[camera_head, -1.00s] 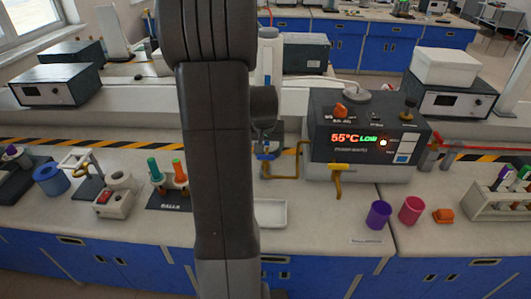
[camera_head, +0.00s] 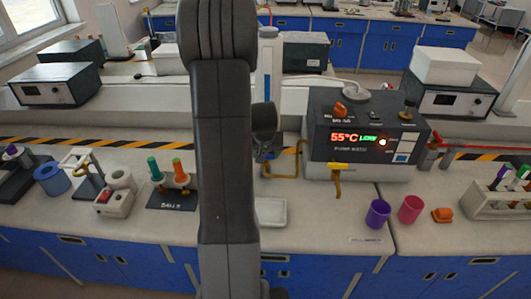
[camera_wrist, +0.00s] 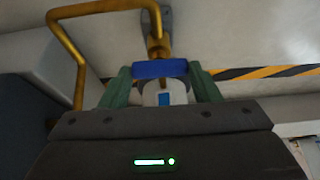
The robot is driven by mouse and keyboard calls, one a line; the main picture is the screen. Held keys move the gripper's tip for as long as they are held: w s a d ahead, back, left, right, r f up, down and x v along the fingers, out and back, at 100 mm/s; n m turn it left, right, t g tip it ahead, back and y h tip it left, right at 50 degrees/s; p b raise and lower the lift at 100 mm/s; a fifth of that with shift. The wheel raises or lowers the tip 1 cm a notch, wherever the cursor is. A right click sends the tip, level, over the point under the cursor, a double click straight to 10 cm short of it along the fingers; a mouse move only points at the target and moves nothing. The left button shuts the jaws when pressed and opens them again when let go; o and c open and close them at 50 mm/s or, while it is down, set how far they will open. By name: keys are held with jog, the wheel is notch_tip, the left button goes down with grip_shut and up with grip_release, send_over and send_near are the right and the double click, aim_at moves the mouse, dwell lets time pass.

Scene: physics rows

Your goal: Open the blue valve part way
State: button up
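The blue valve handle (camera_wrist: 160,69) sits on a brass fitting (camera_wrist: 158,45) in the wrist view and lies crosswise between my two green fingers. My gripper (camera_wrist: 160,72) has one finger at each end of the handle. The fingertips look very close to its ends; I cannot tell whether they press on it. In the head view my gripper (camera_head: 267,150) is at the brass pipe (camera_head: 285,165) left of the pump unit (camera_head: 365,145). The blue handle is mostly hidden there by my wrist and arm.
A yellow-handled valve (camera_head: 338,167) is on the pump unit's front. A white tray (camera_head: 271,212) lies below the pipe. Purple (camera_head: 377,213) and pink (camera_head: 411,209) cups stand to the right. A rack with teal and orange pieces (camera_head: 171,190) stands left of my arm.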

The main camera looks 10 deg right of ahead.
jog(key=c, duration=0.3)
jog(key=shift+n, duration=0.4)
jog(key=shift+d+n+y, duration=0.1)
jog(key=shift+n+y, duration=0.2)
jog(key=shift+n, duration=0.1)
jog(key=shift+f+n+y+b, duration=0.15)
jog(key=shift+n+y+b, duration=0.15)
jog(key=shift+n+b, duration=0.35)
jog(key=n+y+b, duration=0.1)
jog(key=n+b, duration=0.2)
jog(key=shift+d+f, duration=0.1)
jog(key=shift+r+n+y+b, duration=0.2)
jog(key=shift+n+y+b, duration=0.4)
jog(key=shift+n+b, duration=0.85)
